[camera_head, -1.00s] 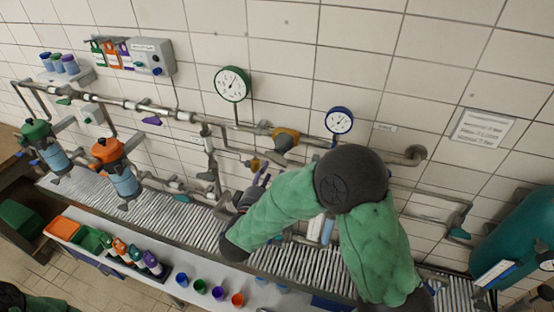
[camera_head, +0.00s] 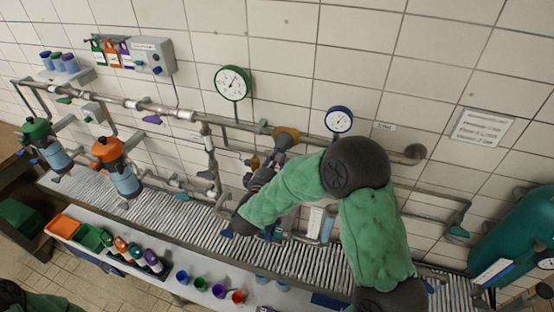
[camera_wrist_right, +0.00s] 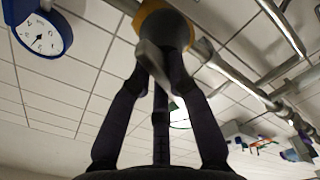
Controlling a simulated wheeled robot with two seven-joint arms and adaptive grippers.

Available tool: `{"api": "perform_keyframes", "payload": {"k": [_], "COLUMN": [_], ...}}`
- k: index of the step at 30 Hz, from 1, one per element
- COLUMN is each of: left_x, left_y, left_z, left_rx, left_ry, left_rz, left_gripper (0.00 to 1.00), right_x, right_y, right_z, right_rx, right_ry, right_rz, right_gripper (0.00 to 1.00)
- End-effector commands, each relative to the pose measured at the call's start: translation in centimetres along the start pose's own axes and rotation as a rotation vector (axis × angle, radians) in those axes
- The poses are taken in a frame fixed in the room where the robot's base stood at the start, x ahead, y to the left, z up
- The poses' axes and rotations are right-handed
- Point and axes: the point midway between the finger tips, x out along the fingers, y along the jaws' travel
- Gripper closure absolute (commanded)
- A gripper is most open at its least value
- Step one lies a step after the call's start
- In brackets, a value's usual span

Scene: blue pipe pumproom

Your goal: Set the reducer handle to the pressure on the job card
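The yellow reducer (camera_head: 286,133) sits on the wall pipe between the green-rimmed gauge (camera_head: 232,83) and the blue-rimmed gauge (camera_head: 338,121). My right gripper (camera_head: 276,158) is just below it. In the right wrist view the fingers (camera_wrist_right: 160,68) reach up around a grey handle (camera_wrist_right: 152,62) under the yellow body (camera_wrist_right: 165,25). Whether they press on the handle cannot be told. The blue-rimmed gauge also shows in the right wrist view (camera_wrist_right: 41,35); its reading is too small to tell. A white printed sheet (camera_head: 481,128) hangs at right, its text unreadable. My left gripper is out of view.
Pipes run along the tiled wall. Filter units with green (camera_head: 37,129) and orange (camera_head: 107,150) tops stand at left. A teal tank (camera_head: 520,240) is at right. A front bench holds bottles (camera_head: 137,253) and several cups (camera_head: 219,290). A ribbed grating (camera_head: 180,218) lies under the pipes.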

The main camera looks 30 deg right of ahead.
Motion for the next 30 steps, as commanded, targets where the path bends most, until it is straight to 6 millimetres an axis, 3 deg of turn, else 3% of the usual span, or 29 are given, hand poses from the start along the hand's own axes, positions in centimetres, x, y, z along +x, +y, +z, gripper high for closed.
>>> {"api": "perform_keyframes", "payload": {"k": [7,18,27,28,30], "left_x": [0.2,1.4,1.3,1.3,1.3], "left_y": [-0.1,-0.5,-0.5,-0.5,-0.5], "left_z": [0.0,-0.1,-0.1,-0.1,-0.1], "left_rx": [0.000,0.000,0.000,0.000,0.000], "left_ry": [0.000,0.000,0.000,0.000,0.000], "left_rz": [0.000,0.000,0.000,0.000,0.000], "left_gripper": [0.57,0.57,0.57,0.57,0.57], "right_x": [0.0,0.0,-0.1,-0.1,-0.1], "right_y": [-0.1,-0.3,-0.3,-0.3,-0.3], "right_z": [0.1,0.2,0.2,0.2,0.2], "right_rx": [0.032,0.282,0.291,0.291,0.290], "right_ry": [-0.001,-0.001,-0.001,-0.001,-0.001], "right_rz": [-0.001,-0.001,-0.003,-0.003,-0.002], "right_gripper": [1.00,1.00,1.00,0.76,0.57]}}
